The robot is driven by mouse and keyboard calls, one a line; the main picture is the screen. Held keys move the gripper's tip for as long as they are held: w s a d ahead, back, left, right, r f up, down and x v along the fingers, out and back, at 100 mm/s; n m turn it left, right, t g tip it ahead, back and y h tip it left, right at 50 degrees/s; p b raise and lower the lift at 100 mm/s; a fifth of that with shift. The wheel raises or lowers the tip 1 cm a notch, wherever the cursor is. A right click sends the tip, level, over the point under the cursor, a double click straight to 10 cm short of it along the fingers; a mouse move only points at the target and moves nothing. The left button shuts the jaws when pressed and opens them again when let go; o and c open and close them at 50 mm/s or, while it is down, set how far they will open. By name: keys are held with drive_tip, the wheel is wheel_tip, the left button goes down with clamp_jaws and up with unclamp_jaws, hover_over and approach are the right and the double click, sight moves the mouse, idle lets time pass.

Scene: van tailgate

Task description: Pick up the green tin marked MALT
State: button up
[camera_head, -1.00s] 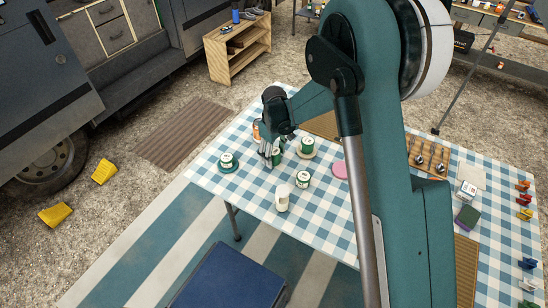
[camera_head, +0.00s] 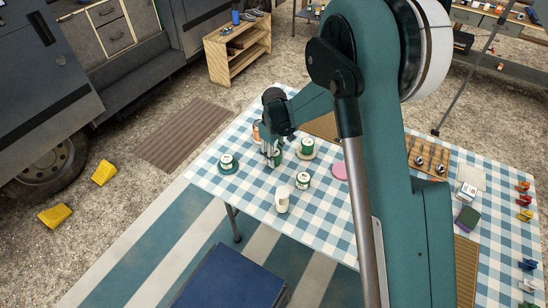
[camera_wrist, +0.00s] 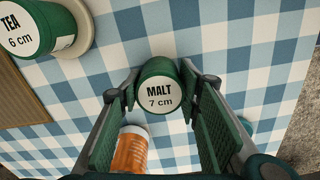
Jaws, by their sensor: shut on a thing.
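The green tin marked MALT (camera_wrist: 160,88) has a white lid reading "MALT 7 cm". In the wrist view it stands between the two fingers of my gripper (camera_wrist: 163,98), which is shut on it. In the head view the tin (camera_head: 276,160) shows below my gripper (camera_head: 271,151), partly hidden by the fingers. I cannot tell whether its base touches the table. A green tin marked TEA (camera_wrist: 38,28) sits on a pale round coaster (camera_wrist: 84,32) at the upper left of the wrist view.
An orange container with a white lid (camera_wrist: 131,152) is close beside my gripper. The table's front left is mostly clear.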

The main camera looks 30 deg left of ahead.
drive_tip(key=shift+r, duration=0.15)
wheel_tip(320, 180, up, 10)
drive_tip(key=shift+f+p, duration=0.1)
drive_tip(key=shift+p, duration=0.7)
